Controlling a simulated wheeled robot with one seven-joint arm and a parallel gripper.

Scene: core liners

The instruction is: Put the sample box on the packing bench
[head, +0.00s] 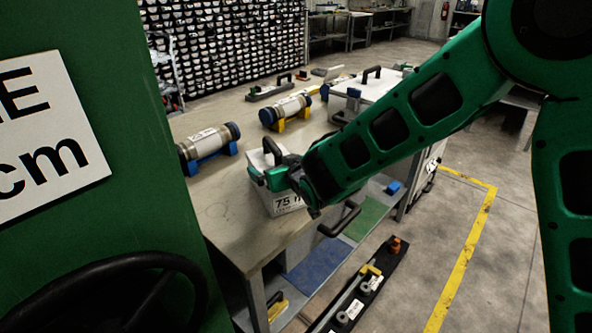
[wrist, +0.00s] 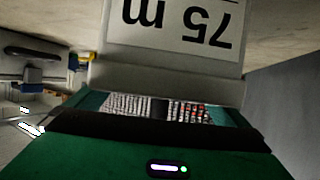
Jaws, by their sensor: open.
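A pale box labelled "75 m" (head: 287,204), likely the sample box, stands upright near the front edge of a bench (head: 229,222). A dark handle shows at its top. My gripper (head: 278,178) is open, right at the upper part of the box; the green arm partly covers the box. In the wrist view the box (wrist: 176,76) fills the upper middle with its label upside down. I cannot tell whether the fingers touch the box or its handle. I cannot tell from the frames whether this bench is the packing bench.
Capped core cylinders (head: 208,141) (head: 286,108) lie in blue and yellow cradles on the bench. A white case (head: 372,84) with a dark handle stands behind. A green machine (head: 110,190) with a handwheel fills the left. Floor right of the yellow line (head: 466,255) is open.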

